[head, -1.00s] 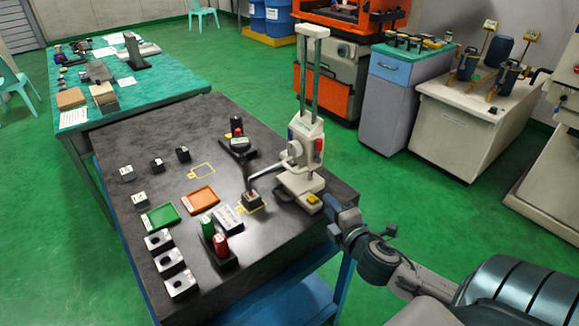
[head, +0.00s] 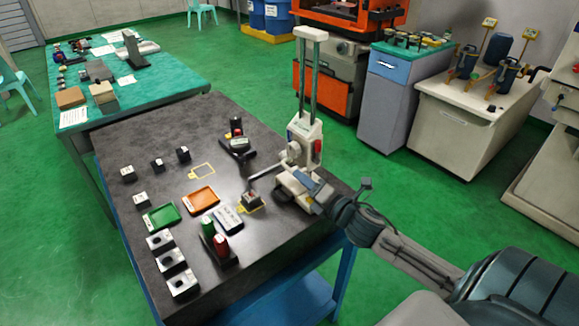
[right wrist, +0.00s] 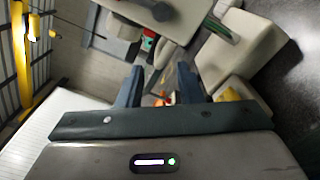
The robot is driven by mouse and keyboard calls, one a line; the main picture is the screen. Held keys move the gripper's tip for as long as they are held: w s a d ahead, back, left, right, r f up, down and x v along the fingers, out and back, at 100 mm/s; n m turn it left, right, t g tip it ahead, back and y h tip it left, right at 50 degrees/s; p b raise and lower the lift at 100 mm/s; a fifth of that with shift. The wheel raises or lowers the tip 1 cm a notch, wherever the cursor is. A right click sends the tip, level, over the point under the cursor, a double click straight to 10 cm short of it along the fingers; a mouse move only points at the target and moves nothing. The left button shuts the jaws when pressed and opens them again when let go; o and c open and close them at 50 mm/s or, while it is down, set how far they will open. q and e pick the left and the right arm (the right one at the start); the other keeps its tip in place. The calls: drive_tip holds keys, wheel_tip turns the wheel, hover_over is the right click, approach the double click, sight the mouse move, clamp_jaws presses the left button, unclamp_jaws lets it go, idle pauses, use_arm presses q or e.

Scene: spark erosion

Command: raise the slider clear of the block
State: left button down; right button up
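The height gauge stands at the right of the dark table, with its cream slider (head: 304,138) low on two upright columns (head: 308,75). A thin grey arm (head: 266,173) reaches left from the slider. Its tip ends at or just over the small block (head: 251,199) in a yellow outline; I cannot tell whether they touch. My right gripper (head: 297,183) is in front of the gauge, below the slider and near the base. In the right wrist view its fingers (right wrist: 160,88) are apart, with nothing clearly held between them. My left gripper is not in view.
A green tray (head: 161,217), an orange tray (head: 201,197) and a stand with green and red cylinders (head: 220,243) are left of the gauge. Several small blocks line the table's left side. An empty yellow outline (head: 203,170) lies farther back.

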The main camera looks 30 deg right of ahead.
sight(290, 168)
drive_tip(key=shift+w+a, duration=0.2)
drive_tip(key=shift+w, duration=1.4)
drive_tip(key=shift+w+a, duration=0.15)
drive_tip(key=shift+w, duration=1.45)
drive_tip(key=shift+c, duration=0.4)
drive_tip(key=shift+r, duration=0.15)
clamp_jaws()
